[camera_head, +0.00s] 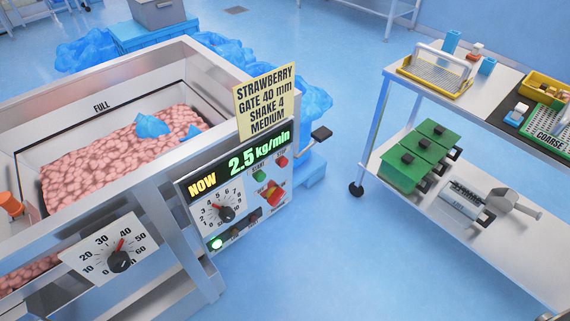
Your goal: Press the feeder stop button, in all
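The feeder's control panel (246,228) is on the machine's front, left of the picture's centre. A red round button (282,162) is at its upper right, with a label too small to read. A green button (259,175) marked START is left of it. A larger red control on a yellow base (273,194) sits below them. The display (240,163) reads NOW 2.5 kg/min. A dial (224,212) is on the panel's left, and a green lamp (216,244) glows at the lower left. Neither of my grippers is in view.
The hopper (62,143) marked FULL holds pink pieces and blue scraps. A yellow sign (267,101) reads STRAWBERRY, GATE 40 mm, SHAKE 4, MEDIUM. A second dial (110,249) is at lower left. A cart (412,119) with green boxes stands right; blue floor lies between.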

